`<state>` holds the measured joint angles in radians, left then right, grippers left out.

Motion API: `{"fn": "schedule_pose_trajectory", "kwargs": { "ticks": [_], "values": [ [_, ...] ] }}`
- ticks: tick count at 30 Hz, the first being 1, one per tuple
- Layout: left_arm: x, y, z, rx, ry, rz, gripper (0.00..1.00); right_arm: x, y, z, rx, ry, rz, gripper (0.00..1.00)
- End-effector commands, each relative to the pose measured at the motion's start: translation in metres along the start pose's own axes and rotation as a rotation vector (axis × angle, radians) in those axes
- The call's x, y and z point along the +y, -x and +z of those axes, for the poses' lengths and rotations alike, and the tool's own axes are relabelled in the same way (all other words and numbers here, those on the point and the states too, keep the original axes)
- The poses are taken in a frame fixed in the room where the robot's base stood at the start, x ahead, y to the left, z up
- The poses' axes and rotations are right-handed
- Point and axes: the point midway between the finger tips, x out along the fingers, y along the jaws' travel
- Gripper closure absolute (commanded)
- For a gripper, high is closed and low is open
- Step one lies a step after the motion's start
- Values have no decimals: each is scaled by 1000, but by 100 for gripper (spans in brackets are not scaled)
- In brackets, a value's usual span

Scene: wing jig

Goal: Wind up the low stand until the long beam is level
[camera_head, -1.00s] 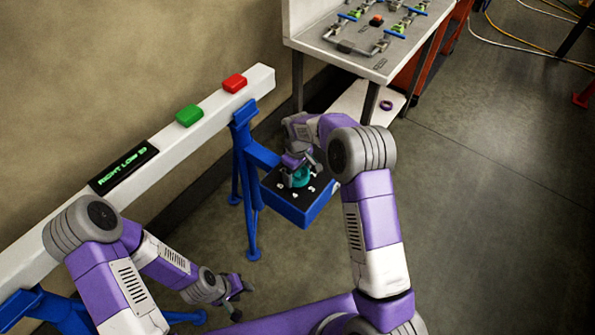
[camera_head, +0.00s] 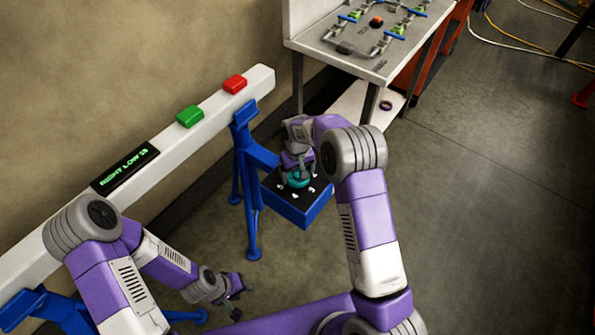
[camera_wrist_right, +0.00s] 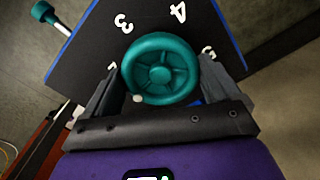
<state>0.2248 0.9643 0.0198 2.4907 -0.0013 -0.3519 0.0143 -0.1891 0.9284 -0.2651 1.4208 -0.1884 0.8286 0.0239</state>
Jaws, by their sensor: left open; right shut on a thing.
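The long white beam (camera_head: 160,172) runs diagonally along the wall on blue stands. Its black display (camera_head: 125,167) reads "RIGHT LOW" and a number I cannot read surely. The right stand (camera_head: 246,165) carries a blue box with a black top (camera_head: 291,207) and a teal handwheel. My right gripper (camera_head: 297,178) is shut on the teal handwheel (camera_wrist_right: 160,69); its fingers lie on either side of the rim in the right wrist view. White numbers ring the wheel. My left gripper (camera_head: 236,288) is open and empty, low over the floor, away from the stands.
A green block (camera_head: 189,117) and a red block (camera_head: 235,83) sit on the beam. The left stand (camera_head: 45,310) is partly hidden by my left arm. A workbench (camera_head: 365,50) with pipes stands at the back.

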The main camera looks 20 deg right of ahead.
Motion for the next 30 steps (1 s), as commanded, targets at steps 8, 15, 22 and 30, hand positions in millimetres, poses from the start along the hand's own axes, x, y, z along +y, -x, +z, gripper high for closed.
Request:
{"fn": "schedule_pose_trajectory", "kwargs": {
  "ticks": [8,15,22,30],
  "values": [
    [3,7,0,0,0,0,57,-1,1,-1,2,-262,0,41],
    [5,12,0,0,0,0,57,-1,2,-1,2,-489,0,41],
    [7,18,1,0,0,0,57,-1,2,-1,3,-708,1,41],
    [9,25,1,0,0,0,57,-2,2,-2,3,-965,0,41]
  ]
}}
